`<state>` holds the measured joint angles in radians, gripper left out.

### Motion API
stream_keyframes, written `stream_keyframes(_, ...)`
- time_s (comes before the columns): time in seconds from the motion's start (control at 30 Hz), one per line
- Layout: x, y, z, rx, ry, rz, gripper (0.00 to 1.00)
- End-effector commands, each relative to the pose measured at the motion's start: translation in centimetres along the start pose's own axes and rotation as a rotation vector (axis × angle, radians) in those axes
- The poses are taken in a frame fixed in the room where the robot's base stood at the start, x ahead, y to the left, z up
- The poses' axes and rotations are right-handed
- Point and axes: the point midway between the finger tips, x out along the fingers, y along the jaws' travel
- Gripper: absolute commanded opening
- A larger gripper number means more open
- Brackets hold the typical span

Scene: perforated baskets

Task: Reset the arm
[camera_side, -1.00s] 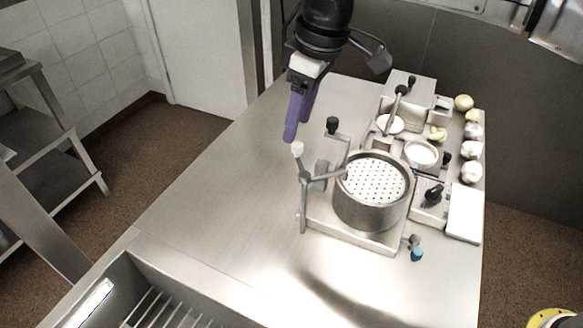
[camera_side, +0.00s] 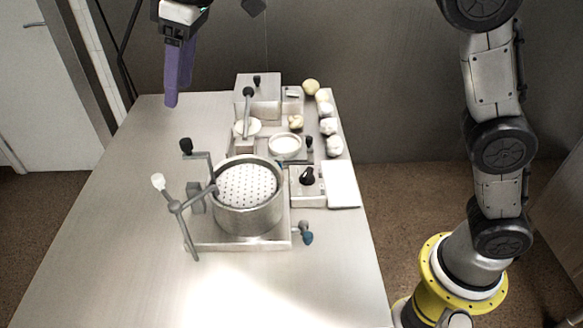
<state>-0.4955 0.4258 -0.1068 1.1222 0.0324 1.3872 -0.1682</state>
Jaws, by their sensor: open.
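My gripper (camera_side: 175,96) has purple fingers and hangs at the upper left, over the far left part of the steel table. Its fingers point down and overlap in this view; it is open and nothing shows between them. It is apart from the white-knobbed handle (camera_side: 175,206) and the black-knobbed crank (camera_side: 198,152). Part of my arm (camera_side: 490,150) stands at the right; the links joining it to the gripper are out of view.
A steel pot (camera_side: 250,219) with a perforated basket (camera_side: 247,184) sits on a base plate. Behind it are a metal box (camera_side: 258,100), a small bowl (camera_side: 285,144) and several pale round items (camera_side: 328,127). The table's left side (camera_side: 110,220) is clear.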

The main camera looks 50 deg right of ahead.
Motion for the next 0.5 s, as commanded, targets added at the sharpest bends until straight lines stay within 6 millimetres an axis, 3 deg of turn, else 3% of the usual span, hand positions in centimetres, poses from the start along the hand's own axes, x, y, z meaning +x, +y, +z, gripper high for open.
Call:
stream_keyframes(0.03, -2.3, 1.5, 1.8, 0.035, 0.021, 0.016, 0.57)
stream_keyframes(0.2, -7.3, 4.7, 8.0, 0.143, 0.070, 0.065, 0.57)
stream_keyframes(0.4, -10.3, 6.3, 16.4, 0.270, 0.118, 0.124, 0.57)
stream_keyframes(0.5, -10.8, 6.3, 20.9, 0.334, 0.138, 0.153, 0.57)
